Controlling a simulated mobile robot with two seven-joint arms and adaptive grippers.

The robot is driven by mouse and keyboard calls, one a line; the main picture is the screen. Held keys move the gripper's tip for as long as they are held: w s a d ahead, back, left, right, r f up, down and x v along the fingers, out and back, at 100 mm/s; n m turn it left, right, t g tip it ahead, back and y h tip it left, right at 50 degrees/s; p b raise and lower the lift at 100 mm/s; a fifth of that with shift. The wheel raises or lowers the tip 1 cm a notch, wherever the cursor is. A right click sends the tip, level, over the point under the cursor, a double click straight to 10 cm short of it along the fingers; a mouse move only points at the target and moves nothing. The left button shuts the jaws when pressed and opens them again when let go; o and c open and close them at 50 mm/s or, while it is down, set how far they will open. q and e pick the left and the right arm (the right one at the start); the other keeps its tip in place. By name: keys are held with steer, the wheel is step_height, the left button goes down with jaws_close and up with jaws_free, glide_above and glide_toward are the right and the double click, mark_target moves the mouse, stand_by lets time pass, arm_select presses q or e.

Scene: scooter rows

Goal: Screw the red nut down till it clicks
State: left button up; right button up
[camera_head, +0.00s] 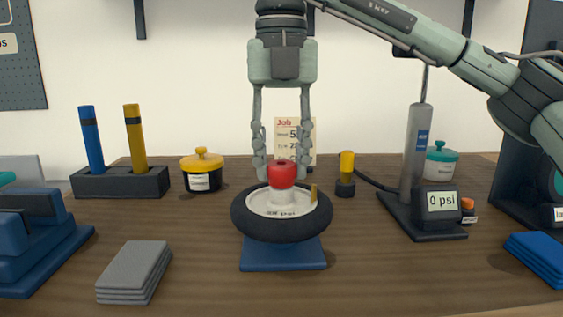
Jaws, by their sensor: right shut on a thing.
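The red nut (282,174) sits at the hub of a wheel with a black tyre (283,230) and a pale rim (262,204). The wheel lies tilted on a blue stand (284,255) in the middle of the bench. My right gripper (282,172) points straight down from above, its two fingers on either side of the red nut, shut on it. The thread under the nut is hidden. A small brass-coloured valve (313,193) stands up at the right of the rim. My left gripper does not show.
A pump (416,150) with a gauge reading "0 psi" (440,202) stands right, its hose leading to a yellow-topped piece (346,172). Left are a blue fixture (38,235), grey pads (136,268), a yellow-lidded pot (202,168) and a tool block (120,182). Blue cloths (540,255) lie front right.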

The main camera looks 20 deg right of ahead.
steer(key=shift+m, duration=0.4)
steer(key=o, duration=1.2)
steer(key=shift+r, duration=0.15)
step_height(320, 180, up, 12)
